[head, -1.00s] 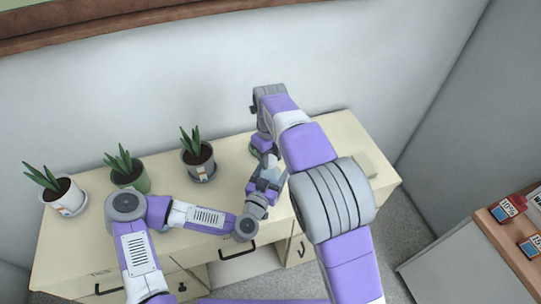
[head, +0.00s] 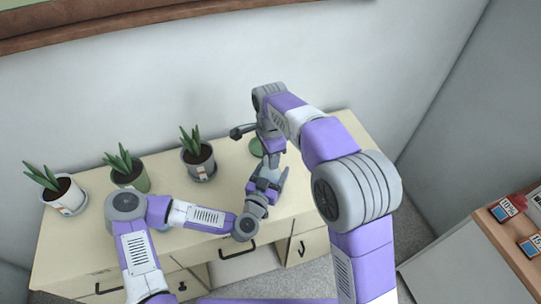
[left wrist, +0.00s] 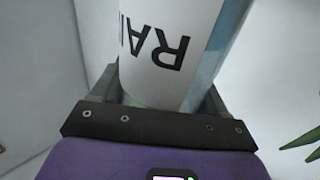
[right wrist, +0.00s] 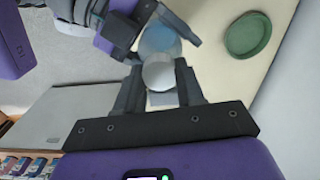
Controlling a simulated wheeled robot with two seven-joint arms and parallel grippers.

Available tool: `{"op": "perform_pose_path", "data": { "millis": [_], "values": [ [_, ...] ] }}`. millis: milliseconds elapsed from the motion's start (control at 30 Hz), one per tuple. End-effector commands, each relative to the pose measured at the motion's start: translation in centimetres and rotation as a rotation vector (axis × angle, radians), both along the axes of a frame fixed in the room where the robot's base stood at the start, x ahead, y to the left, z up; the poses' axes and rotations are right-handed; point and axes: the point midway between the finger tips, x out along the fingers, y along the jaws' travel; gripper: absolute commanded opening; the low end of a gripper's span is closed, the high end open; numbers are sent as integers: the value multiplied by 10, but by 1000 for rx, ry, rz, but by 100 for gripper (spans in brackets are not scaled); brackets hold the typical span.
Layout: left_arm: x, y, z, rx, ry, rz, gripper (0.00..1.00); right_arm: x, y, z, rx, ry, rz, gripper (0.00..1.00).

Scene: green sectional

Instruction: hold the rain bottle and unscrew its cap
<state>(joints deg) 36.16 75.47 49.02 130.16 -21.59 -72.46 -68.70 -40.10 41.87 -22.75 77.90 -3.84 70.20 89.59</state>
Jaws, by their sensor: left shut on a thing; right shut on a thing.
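The bottle (left wrist: 170,48), white with dark "RA" lettering and bluish sides, fills the left wrist view. My left gripper (right wrist: 165,32) is shut around its body and also shows low over the cabinet in the head view (head: 268,182). My right gripper (head: 273,153) is above it, pointing down. In the right wrist view it is shut on the pale grey round cap (right wrist: 159,73). The bottle's bluish top (right wrist: 160,40) shows just beyond the cap. I cannot tell whether cap and bottle touch. In the head view my arms mostly hide both.
The cream cabinet (head: 95,235) is under both grippers. A green saucer (right wrist: 248,35) lies beside the bottle. Potted plants (head: 62,193), (head: 130,176) and (head: 198,160) stand at the left. A wooden shelf (head: 500,235) is at far right.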

Motion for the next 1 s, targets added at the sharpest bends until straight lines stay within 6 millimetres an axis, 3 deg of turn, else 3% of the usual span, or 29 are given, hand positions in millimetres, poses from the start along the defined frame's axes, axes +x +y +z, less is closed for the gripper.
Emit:
{"op": "perform_pose_path", "data": {
  "millis": [1000],
  "values": [
    [0, 0, -1, 0, 1, 0, 0, 0, 0, 1, 1, -2, 2177, 1]
  ]
}}
